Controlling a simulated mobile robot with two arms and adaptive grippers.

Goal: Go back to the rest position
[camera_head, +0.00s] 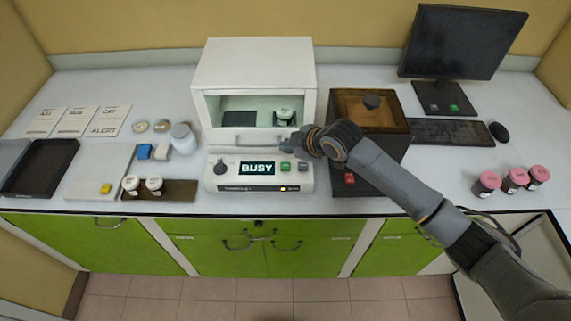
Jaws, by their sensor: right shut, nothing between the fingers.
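My right arm comes in from the lower right. My right gripper (298,144) is shut and empty, at the right front of the white analyzer (222,62), just above its control panel. I cannot tell whether it touches the machine. The analyzer's chamber is open at the front and holds a dark-bodied, white-lidded jar (284,114) on the right and a dark pad (239,118) on the left. The panel display (257,168) reads BUSY. A green button (285,166) is just below the gripper. My left gripper is not in view.
A monitor (460,45), keyboard (450,132) and mouse (499,132) are behind my arm. Pink-lidded jars (515,178) stand at the right. Left are a black tray (42,168) and white-lidded jars (153,184).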

